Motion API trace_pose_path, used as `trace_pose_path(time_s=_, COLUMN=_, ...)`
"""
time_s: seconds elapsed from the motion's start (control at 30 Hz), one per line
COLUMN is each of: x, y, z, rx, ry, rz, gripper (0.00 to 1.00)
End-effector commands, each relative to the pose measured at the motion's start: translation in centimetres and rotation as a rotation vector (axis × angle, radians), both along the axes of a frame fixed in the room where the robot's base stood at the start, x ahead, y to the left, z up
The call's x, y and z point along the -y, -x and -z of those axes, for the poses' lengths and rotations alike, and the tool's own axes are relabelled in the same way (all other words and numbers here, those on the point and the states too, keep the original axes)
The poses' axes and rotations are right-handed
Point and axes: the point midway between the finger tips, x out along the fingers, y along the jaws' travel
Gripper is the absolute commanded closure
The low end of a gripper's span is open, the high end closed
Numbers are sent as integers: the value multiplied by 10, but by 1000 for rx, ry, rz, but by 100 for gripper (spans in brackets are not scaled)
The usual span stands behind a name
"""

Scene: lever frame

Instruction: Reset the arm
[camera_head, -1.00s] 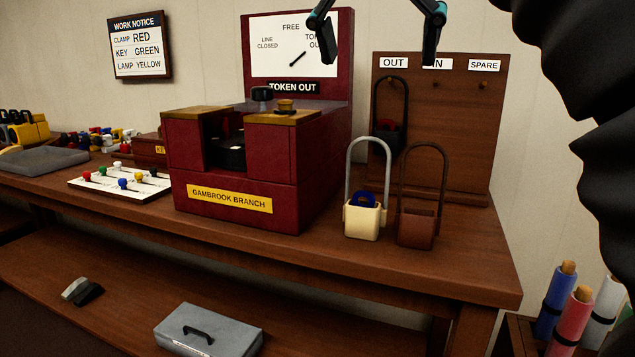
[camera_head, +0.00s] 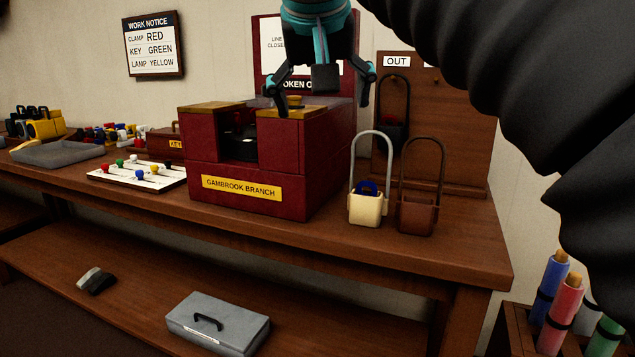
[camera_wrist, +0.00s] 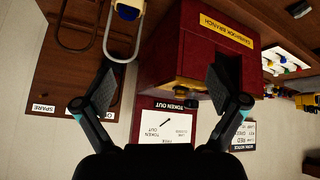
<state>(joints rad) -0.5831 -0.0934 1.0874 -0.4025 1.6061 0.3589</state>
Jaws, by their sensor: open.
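My gripper (camera_head: 318,92) is open and empty. In the head view it hangs in front of the red machine's upright board, over the right part of the machine. The red token machine (camera_head: 305,165) stands on the bench with a yellow GAMBROOK BRANCH plate (camera_head: 241,188). A brass knob (camera_head: 295,101) sits on its right top block, close below my gripper. In the wrist view, the machine (camera_wrist: 190,50) lies ahead between and beyond the open fingers (camera_wrist: 160,88), seen upside down. My gripper hides much of the dial board (camera_head: 270,45); its TOKEN OUT label is partly covered.
A cream hoop carrier (camera_head: 366,208) holding something blue and a brown one (camera_head: 416,215) stand right of the machine. A dark hoop hangs on the wooden rack (camera_head: 455,120). A white board with coloured knobs (camera_head: 125,177) lies left. My arm covers the upper right.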

Motion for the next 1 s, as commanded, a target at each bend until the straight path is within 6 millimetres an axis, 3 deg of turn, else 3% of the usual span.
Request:
trace_pose_path(time_s=0.2, x=-5, y=-8, z=71, rx=-45, ry=34, rz=-148, gripper=4)
trace_pose_path(time_s=0.47, x=19, y=10, z=172, rx=-97, ry=22, rz=-243, gripper=4)
trace_pose_path(time_s=0.67, x=54, y=43, z=254, rx=-138, ry=-17, rz=-235, gripper=4)
trace_pose_path(time_s=0.8, x=81, y=76, z=310, rx=-165, ry=-52, rz=-189, gripper=4)
trace_pose_path(time_s=1.0, x=117, y=126, z=374, rx=-208, ry=-101, rz=-74, gripper=4)
